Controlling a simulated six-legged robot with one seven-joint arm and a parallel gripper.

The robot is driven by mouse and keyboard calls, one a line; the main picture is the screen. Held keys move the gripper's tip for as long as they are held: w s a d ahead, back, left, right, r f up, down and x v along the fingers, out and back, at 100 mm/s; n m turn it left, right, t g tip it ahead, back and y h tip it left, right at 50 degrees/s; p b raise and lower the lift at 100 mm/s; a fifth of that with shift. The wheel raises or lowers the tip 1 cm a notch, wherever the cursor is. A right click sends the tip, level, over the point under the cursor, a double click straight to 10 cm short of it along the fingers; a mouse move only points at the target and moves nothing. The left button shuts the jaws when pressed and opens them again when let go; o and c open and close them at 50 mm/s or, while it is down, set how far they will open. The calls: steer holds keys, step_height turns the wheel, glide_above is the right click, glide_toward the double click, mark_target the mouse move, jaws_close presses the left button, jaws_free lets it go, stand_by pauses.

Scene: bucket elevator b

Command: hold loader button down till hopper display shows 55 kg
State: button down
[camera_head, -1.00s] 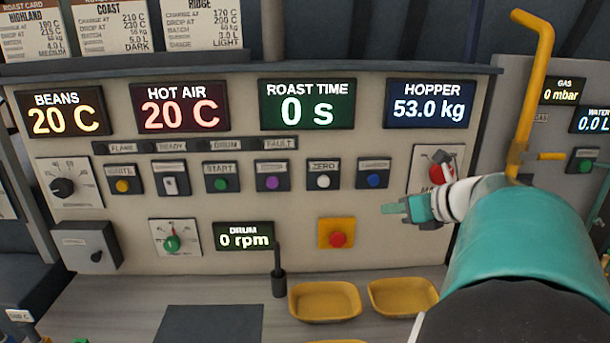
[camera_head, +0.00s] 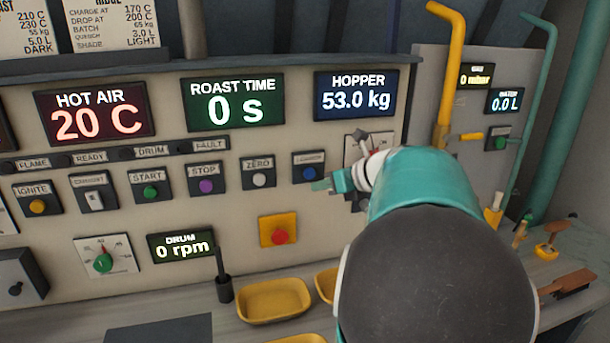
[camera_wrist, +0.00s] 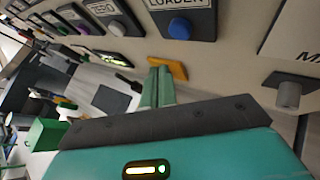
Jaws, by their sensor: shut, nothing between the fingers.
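The hopper display (camera_head: 356,95) reads 53.0 kg on the upper right of the control panel. The blue loader button (camera_head: 309,173) sits below it, and its blue cap also shows in the wrist view (camera_wrist: 179,27) under a label reading LOADER. My gripper (camera_head: 323,185) is shut and empty, its teal fingertips just below and right of the loader button in the head view. In the wrist view the shut fingers (camera_wrist: 160,82) point toward the panel, below the button and apart from it. My arm hides part of the panel to the right.
The zero button (camera_head: 259,179) is just left of the loader button. A red button on a yellow plate (camera_head: 279,231) is lower down. Yellow trays (camera_head: 273,300) stand on the counter. A yellow pipe (camera_head: 447,85) rises at right.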

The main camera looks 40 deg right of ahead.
mark_target(310, 174)
steer(key=shift+w+d, duration=0.4)
steer(key=shift+w, duration=0.3)
steer(key=shift+w+d, duration=0.35)
steer(key=shift+w, duration=0.3)
steer(key=shift+w, duration=0.1)
stand_by(1.0)
steer(key=shift+w+d, duration=0.2)
steer(key=shift+w, duration=0.05)
steer(key=shift+w+d, duration=0.2)
steer(key=shift+w, duration=0.2)
stand_by(4.9)
